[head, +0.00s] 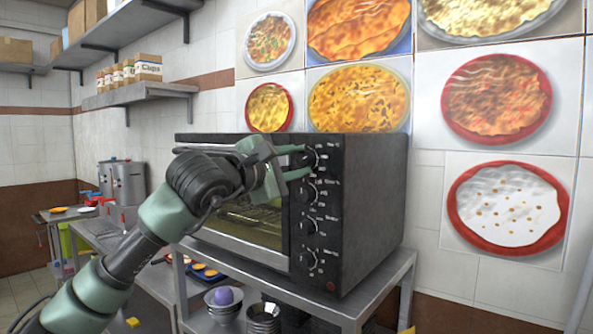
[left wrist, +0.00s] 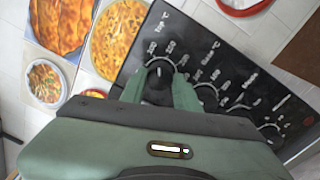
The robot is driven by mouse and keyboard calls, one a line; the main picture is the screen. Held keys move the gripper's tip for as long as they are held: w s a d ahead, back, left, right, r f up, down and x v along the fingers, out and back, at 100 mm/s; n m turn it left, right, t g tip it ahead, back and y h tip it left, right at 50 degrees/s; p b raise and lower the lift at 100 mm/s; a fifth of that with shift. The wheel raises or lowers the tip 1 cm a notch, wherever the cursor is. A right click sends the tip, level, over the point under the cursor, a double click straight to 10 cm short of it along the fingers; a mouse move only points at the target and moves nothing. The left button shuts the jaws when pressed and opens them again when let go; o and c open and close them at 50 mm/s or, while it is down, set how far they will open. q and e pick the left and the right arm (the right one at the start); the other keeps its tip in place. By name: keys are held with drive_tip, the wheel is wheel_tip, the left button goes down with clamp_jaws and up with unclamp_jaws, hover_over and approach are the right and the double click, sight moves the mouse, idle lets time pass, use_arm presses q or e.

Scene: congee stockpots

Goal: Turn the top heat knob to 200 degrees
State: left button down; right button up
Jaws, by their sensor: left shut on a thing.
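The black toaster oven (head: 365,190) stands on a metal rack, with a column of several knobs on its front panel. The top heat knob (head: 311,157) is the uppermost one. My left gripper (head: 300,161) reaches in from the left and is shut on this knob, one finger above it and one below. In the left wrist view, the knob (left wrist: 160,70) sits between the green fingers of the gripper (left wrist: 160,88), with printed temperature numbers around it. The exact setting is too small to tell. My right gripper is not in view.
The lower knobs (head: 308,193) sit close under the gripper. The metal rack (head: 355,305) holds bowls (head: 263,317) and a tray of food below the oven. Steel stockpots (head: 129,183) stand at the far left. A wall shelf (head: 140,94) carries boxes.

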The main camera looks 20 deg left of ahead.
use_arm(q)
drive_tip(key=m, duration=0.6)
drive_tip(key=shift+h+b, duration=0.3)
drive_tip(key=shift+b, duration=0.05)
drive_tip(key=m, duration=0.5)
drive_tip(key=shift+f+m+g+p, duration=0.15)
drive_tip(key=shift+m+g+p, duration=0.2)
drive_tip(key=shift+m, duration=0.45)
drive_tip(key=c, duration=1)
unclamp_jaws()
drive_tip(key=shift+c, duration=0.2)
drive_tip(key=shift+h, duration=0.3)
drive_tip(key=shift+s+a, duration=0.1)
